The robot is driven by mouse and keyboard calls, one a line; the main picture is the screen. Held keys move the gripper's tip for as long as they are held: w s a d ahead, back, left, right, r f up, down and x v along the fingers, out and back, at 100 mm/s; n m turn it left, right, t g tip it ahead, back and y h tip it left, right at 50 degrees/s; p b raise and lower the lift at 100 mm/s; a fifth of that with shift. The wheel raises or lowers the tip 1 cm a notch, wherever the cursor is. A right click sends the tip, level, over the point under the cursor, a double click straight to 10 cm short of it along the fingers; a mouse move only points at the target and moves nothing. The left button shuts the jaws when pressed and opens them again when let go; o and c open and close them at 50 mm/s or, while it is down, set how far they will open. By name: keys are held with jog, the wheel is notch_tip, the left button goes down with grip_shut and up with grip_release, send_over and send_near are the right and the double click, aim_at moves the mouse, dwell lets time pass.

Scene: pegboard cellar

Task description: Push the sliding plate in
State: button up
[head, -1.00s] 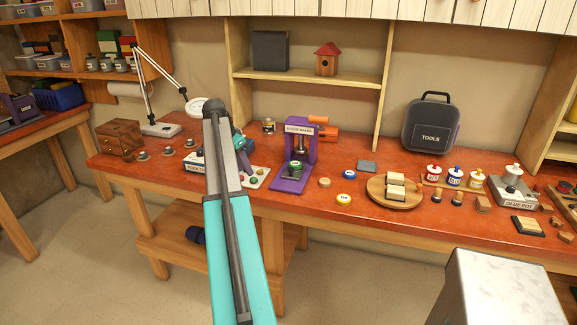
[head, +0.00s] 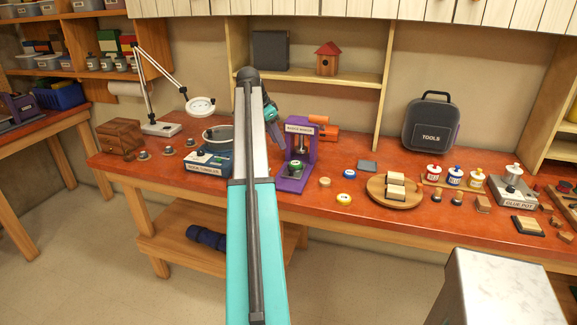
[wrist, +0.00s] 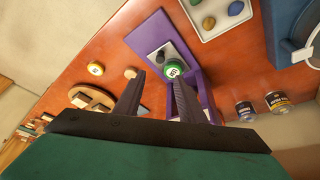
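The purple badge maker (head: 308,150) stands on the red-orange bench, right of my arm. Its flat purple plate (head: 290,186) sticks out at the front, with a dark round holder and a green-topped badge (head: 294,168) on it. The wrist view shows the plate (wrist: 147,36) and the green badge (wrist: 173,69) beyond my fingertips. My gripper (wrist: 159,78) is open, its two dark fingers apart with nothing held between them. In the head view my gripper is partly hidden behind my arm, by the badge maker's upper left side.
A rock tumbler (head: 208,165) stands left of the badge maker, partly behind my arm. Orange handle parts (head: 328,132) stick out at the badge maker's right. Loose badges (head: 344,199) and a round wooden board (head: 405,203) lie to the right. A lamp (head: 200,105) stands left.

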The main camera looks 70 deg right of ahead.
aim_at(291, 168)
jog(key=p+x, duration=0.3)
jog(key=x, duration=1)
jog(key=shift+d, duration=0.15)
grip_shut()
